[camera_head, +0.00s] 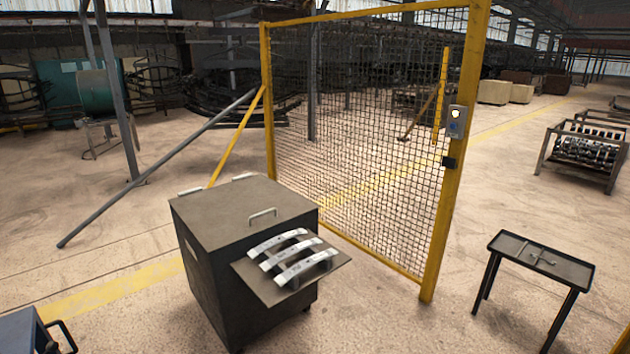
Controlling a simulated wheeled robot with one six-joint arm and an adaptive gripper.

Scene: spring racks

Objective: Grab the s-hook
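A small thin grey metal piece (541,257), which looks like the s-hook, lies on top of the small dark table (500,243) at the right. It is too small to make out its exact shape. The table has a raised rim and thin legs. My gripper is not in view.
A dark cabinet (205,206) stands left of centre, with several curved metal parts (285,257) on its sloping side shelf. A yellow-framed mesh fence (436,235) stands behind it. A rack (588,155) of metal parts is at the far right. Floor between cabinet and table is clear.

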